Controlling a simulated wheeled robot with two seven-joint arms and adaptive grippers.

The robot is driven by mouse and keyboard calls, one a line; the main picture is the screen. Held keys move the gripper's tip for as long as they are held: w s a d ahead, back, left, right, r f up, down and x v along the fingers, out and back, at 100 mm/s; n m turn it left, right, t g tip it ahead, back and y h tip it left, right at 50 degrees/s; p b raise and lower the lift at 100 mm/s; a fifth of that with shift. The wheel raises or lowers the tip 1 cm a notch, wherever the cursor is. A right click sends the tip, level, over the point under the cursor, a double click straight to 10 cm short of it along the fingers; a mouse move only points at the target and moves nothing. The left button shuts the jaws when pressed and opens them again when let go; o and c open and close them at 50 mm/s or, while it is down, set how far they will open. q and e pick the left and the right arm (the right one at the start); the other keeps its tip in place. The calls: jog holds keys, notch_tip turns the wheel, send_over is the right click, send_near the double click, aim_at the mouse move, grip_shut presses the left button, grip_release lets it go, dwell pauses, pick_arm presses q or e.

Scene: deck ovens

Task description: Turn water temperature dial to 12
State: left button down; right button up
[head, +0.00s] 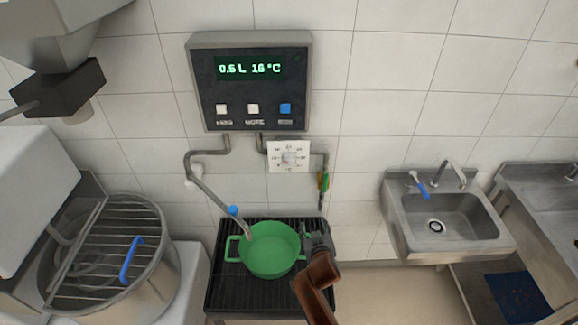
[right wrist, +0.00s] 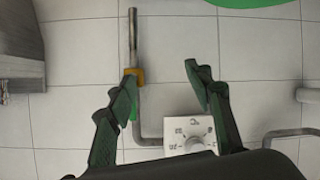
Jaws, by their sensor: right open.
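The water temperature dial (head: 290,157) is a small round knob on a white square plate with printed marks, on the wall under the control box. It also shows low in the right wrist view (right wrist: 192,143), upside down, partly hidden by the gripper body. The display (head: 249,68) reads 0.5 L and 16 °C. My right gripper (head: 318,240) is below and to the right of the dial, by the right side of the green pot. In the right wrist view its fingers (right wrist: 160,75) are spread and empty, apart from the dial. My left gripper is not in view.
The green pot (head: 270,250) stands on a black slatted stand (head: 222,285) under a bent spout pipe (head: 215,200). A pipe with a yellow and green fitting (head: 323,182) runs right of the dial. A mixer bowl with wire guard is left; a sink (head: 440,225) is right.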

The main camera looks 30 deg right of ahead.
aim_at(289, 164)
jog(key=w+a+r+t+h, duration=0.1)
jog(key=w+r+t, duration=0.1)
jog(key=w+r, duration=0.5)
jog(key=w+a+r+t+h, duration=0.1)
jog(key=w+a+r+t, duration=0.2)
jog(key=r, duration=0.6)
jog(key=x, duration=0.8)
jog(key=shift+s+d+f, duration=0.15)
jog(key=shift+d+f, duration=0.1)
jog(key=shift+d, duration=0.05)
jog(key=shift+w+d, duration=0.35)
jog(key=shift+w, duration=0.3)
jog(key=shift+c, duration=0.3)
jog(key=c, duration=1.1)
